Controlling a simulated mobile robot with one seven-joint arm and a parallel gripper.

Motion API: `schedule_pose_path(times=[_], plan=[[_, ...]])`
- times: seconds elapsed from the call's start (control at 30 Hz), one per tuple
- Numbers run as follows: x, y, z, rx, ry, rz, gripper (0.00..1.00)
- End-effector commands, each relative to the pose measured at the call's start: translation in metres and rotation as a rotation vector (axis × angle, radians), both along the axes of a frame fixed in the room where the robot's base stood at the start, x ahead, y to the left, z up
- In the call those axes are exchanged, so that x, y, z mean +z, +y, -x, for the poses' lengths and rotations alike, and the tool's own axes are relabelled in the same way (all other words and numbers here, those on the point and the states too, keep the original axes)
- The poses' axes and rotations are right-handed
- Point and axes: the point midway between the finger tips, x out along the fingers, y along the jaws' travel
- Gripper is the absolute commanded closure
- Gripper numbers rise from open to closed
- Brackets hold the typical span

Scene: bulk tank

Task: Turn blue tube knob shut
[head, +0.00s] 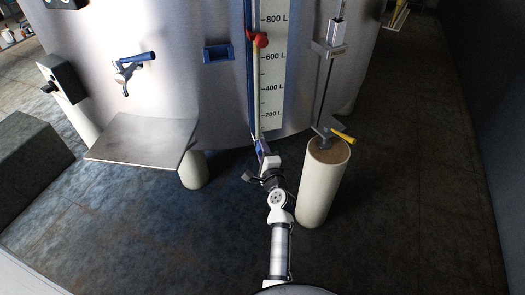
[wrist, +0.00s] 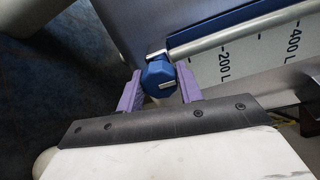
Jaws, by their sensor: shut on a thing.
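The blue tube knob (wrist: 156,74) shows in the wrist view at the lower end of the pale sight tube (wrist: 235,32). It has a faceted body with a light mark on its face. My gripper (wrist: 159,90) has its two purple fingers on either side of the knob and is shut on it. In the head view, my gripper (head: 262,148) is at the foot of the tube (head: 256,90), below the scale. The knob is hard to make out there beside my fingers.
The litre scale (head: 272,70) runs up the steel tank, with a red part (head: 258,39) high on the tube. A yellow-handled valve (head: 342,136) tops a pale post (head: 322,185) close on the right. A metal shelf (head: 140,140) juts out at left. Dark floor is clear around my arm.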

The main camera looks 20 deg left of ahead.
Motion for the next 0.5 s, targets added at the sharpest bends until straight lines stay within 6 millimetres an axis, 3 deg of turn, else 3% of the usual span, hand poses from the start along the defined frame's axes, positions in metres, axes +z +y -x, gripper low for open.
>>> schedule_pose_path(times=[0.2,0.23,0.37,0.5], plan=[[-0.0014,-0.0012,-0.0002,-0.002,0.003,0.000,0.87],[-0.0014,-0.0012,-0.0002,-0.002,0.003,0.000,0.62],[-0.0011,-0.0008,0.0000,-0.002,0.002,0.000,0.45],[-0.0007,-0.0004,0.0000,-0.001,0.002,0.000,0.43]])
